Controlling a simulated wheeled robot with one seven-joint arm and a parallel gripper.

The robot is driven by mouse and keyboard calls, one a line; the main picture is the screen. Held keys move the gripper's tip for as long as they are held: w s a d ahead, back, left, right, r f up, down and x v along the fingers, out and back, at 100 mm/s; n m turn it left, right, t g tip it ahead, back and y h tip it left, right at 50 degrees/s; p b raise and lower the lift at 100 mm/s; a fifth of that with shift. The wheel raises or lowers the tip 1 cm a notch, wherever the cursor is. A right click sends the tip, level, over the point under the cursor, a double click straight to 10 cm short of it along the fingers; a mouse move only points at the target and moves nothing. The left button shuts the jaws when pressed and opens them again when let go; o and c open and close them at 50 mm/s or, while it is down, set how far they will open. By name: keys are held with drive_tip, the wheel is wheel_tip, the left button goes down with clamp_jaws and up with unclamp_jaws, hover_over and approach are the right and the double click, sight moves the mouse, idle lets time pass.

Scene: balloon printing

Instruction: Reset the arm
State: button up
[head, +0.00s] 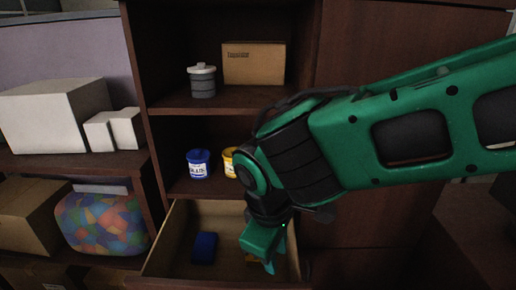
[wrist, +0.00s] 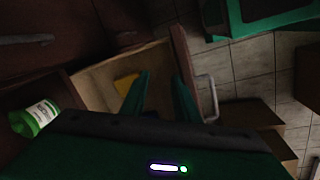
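My gripper (head: 266,252) reaches down over the open drawer (head: 168,258) of the cabinet. In the wrist view its two green fingers (wrist: 161,80) stand apart, with nothing visible between them. A yellow item (head: 251,259) lies in the drawer, partly hidden behind the gripper. It also shows in the wrist view (wrist: 125,84), left of the fingers. A blue block (head: 204,248) lies in the drawer to the left. My green arm comes in from the right and hides part of the shelves.
A blue can (head: 198,165) and a partly hidden yellow can (head: 229,162) stand on the shelf above the drawer. A grey canister (head: 202,82) and a cardboard box (head: 253,63) stand higher. In the wrist view a green-and-white can (wrist: 38,117) shows at left and a drawer handle (wrist: 208,95) at right.

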drive_tip(key=w+d+r+m+g, duration=0.1)
drive_tip(key=d+m, duration=0.4)
drive_tip(key=d, duration=0.7)
drive_tip(key=w+d+r+m+g, duration=0.15)
drive_tip(key=d+m, duration=0.35)
drive_tip(key=d, duration=0.7)
drive_tip(key=s+d+f+m+y, duration=0.1)
drive_tip(key=s+d+f+m, duration=0.1)
drive_tip(key=s+d+m, duration=0.6)
drive_tip(key=s+d, duration=0.3)
drive_tip(key=d, duration=0.2)
drive_tip(key=shift+s+d+m, duration=0.25)
drive_tip(key=shift+d+m, duration=0.1)
drive_tip(key=shift+m, duration=0.05)
drive_tip(key=shift+w+f, duration=0.25)
drive_tip(key=shift+w, duration=0.35)
